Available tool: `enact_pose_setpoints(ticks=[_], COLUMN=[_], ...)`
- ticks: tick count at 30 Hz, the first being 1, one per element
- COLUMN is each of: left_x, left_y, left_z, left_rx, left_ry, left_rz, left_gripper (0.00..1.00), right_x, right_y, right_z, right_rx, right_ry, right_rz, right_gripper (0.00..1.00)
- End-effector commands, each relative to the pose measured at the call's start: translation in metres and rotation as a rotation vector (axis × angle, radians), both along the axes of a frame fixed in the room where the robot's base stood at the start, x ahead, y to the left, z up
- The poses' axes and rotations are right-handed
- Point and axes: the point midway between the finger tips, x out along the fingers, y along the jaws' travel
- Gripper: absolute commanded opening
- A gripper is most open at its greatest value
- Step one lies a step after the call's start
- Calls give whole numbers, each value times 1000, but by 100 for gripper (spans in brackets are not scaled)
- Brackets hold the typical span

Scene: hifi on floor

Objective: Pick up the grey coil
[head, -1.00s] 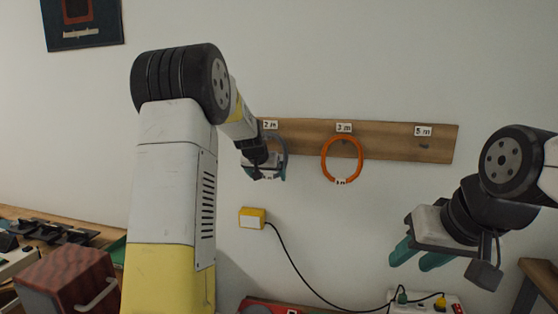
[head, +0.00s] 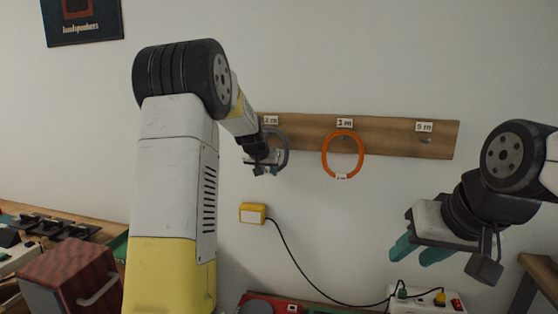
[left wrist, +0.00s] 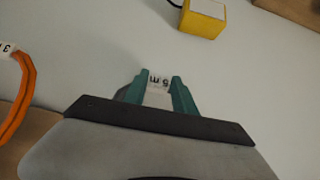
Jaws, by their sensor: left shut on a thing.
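The grey coil (head: 285,150) is at the left end of the wooden rack board, below the "2 m" label, partly hidden behind my left gripper. My left gripper (head: 265,168) is at the coil's lower left side. In the left wrist view its teal fingertips (left wrist: 158,92) are closed on the coil's lower part, with a white "5 m" tag between them. Whether the coil still rests on its peg is hidden. My right gripper (head: 421,252) is at the right, empty, with its teal fingers apart.
An orange coil (head: 326,151) hangs under the middle label, close to the right of the grey coil. The peg (head: 426,140) under "5 m" is bare. A yellow box (head: 252,213) with a black cable is on the wall below. A power strip (head: 420,303) lies lower right.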

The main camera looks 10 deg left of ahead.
Motion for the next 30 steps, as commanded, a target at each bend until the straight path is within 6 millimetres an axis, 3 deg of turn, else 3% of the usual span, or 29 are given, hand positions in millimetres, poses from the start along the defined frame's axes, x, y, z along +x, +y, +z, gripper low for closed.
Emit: enact_pose_setpoints(ticks=[7,14,30], left_x=[0,1,-114], left_y=[0,0,-56], left_z=[9,38,48], left_rx=[1,1,0], left_ry=[-2,-5,-2], left_rz=[-1,-1,-7], left_gripper=[0,0,0], right_x=[0,0,0], right_y=[0,0,0], right_z=[0,0,0], right_rx=[0,0,0], right_ry=[0,0,0], right_rz=[0,0,0], right_gripper=[40,40,40])
